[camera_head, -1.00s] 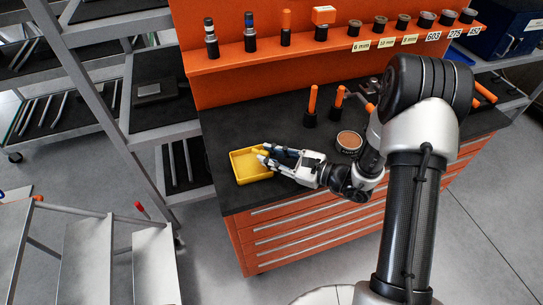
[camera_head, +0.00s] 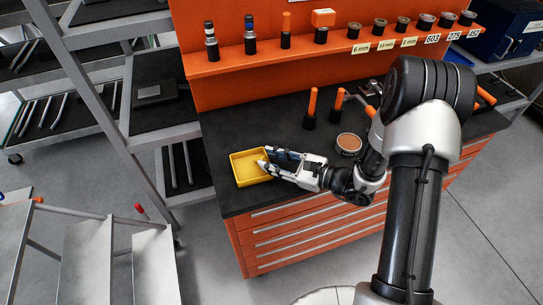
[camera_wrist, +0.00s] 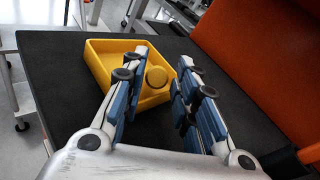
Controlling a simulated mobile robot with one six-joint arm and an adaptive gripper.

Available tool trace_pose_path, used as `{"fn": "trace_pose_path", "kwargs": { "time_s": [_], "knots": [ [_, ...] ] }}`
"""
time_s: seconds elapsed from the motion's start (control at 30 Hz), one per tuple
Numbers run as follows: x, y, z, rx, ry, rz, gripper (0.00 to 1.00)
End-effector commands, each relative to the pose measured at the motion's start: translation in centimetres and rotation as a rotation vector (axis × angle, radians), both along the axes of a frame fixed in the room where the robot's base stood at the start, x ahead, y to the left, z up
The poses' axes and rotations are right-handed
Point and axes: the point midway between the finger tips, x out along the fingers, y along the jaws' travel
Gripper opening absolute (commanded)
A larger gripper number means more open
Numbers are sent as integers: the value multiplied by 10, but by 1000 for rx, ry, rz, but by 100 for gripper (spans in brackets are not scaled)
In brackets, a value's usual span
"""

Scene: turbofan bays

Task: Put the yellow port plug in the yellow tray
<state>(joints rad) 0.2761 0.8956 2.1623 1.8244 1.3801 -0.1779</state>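The yellow tray (camera_head: 236,168) is a shallow square box near the left front corner of the dark bench top. In the wrist view the tray (camera_wrist: 96,62) lies beyond my fingers. The yellow port plug (camera_wrist: 157,77) shows as a round yellow disc between my fingertips, against the near right part of the tray. It appears to be inside the tray, clear of both fingers. I cannot make the plug out in the head view. My gripper (camera_head: 268,160) is at the tray's right edge. In the wrist view my gripper (camera_wrist: 158,80) is open, with a gap on each side of the plug.
Orange-handled tools (camera_head: 312,103) and a round tin (camera_head: 348,143) stand on the bench behind my gripper. An orange shelf (camera_head: 290,60) above holds several labelled plugs and tools. A grey rack (camera_head: 110,90) stands left of the bench.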

Motion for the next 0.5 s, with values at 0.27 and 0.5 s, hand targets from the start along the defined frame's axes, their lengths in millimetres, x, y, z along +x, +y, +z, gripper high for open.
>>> {"fn": "trace_pose_path", "kwargs": {
  "time_s": [0.27, 0.5],
  "knots": [
    [-32, -60, 14, 3, -6, -13, 30],
    [-51, -90, 20, 3, -8, -9, 30]
  ]
}}
